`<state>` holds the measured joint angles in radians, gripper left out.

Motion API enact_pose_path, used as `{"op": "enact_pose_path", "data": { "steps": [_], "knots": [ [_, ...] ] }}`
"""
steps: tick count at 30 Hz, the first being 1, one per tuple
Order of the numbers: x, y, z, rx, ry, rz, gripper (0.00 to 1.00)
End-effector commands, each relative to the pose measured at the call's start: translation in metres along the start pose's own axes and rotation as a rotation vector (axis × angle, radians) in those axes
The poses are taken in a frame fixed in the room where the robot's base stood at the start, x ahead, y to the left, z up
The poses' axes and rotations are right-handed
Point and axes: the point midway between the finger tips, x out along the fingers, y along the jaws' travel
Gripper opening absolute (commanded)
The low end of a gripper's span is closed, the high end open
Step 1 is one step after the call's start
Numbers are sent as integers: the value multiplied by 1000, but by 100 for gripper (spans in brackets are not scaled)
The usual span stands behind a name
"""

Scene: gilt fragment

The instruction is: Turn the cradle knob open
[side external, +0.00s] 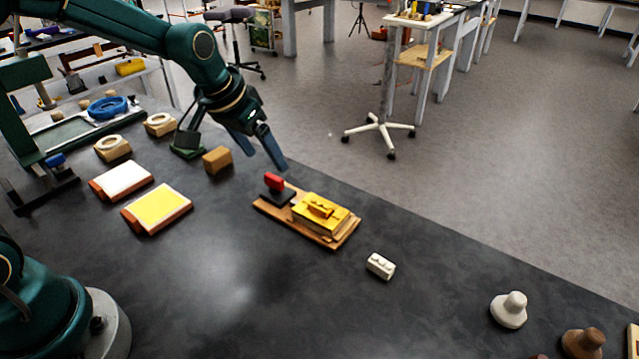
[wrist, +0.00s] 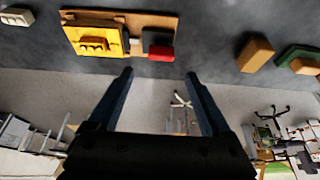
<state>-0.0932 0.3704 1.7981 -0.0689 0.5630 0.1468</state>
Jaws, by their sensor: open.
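The cradle is a wooden board (side external: 330,241) on the dark table, also seen at the top of the wrist view (wrist: 128,17). A red knob (side external: 274,181) stands on a black block (side external: 278,196) at the board's left end. The red knob also shows in the wrist view (wrist: 161,53). A yellow block (side external: 321,213) with a raised shape on top, the gilt piece by its look, sits on the board's right part. My gripper (side external: 266,152) is open and empty, above and behind the knob, apart from it. In the wrist view its fingers (wrist: 160,75) are spread wide.
A tan block (side external: 217,160) stands left of the board. A white notched block (side external: 381,266) lies to its right. White (side external: 127,179) and yellow (side external: 158,207) pads lie at left. Knobbed pieces (side external: 509,310) stand at front right. The table's front middle is clear.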

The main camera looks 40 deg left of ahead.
Motion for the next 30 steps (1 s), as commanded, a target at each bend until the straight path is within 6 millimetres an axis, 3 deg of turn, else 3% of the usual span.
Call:
{"op": "enact_pose_path", "data": {
  "steps": [15,26,30],
  "knots": [
    [51,-1,6,-4,-22,-1,82],
    [56,-1,6,-4,-19,-1,82],
    [56,-1,6,-4,-19,-1,33]
  ]
}}
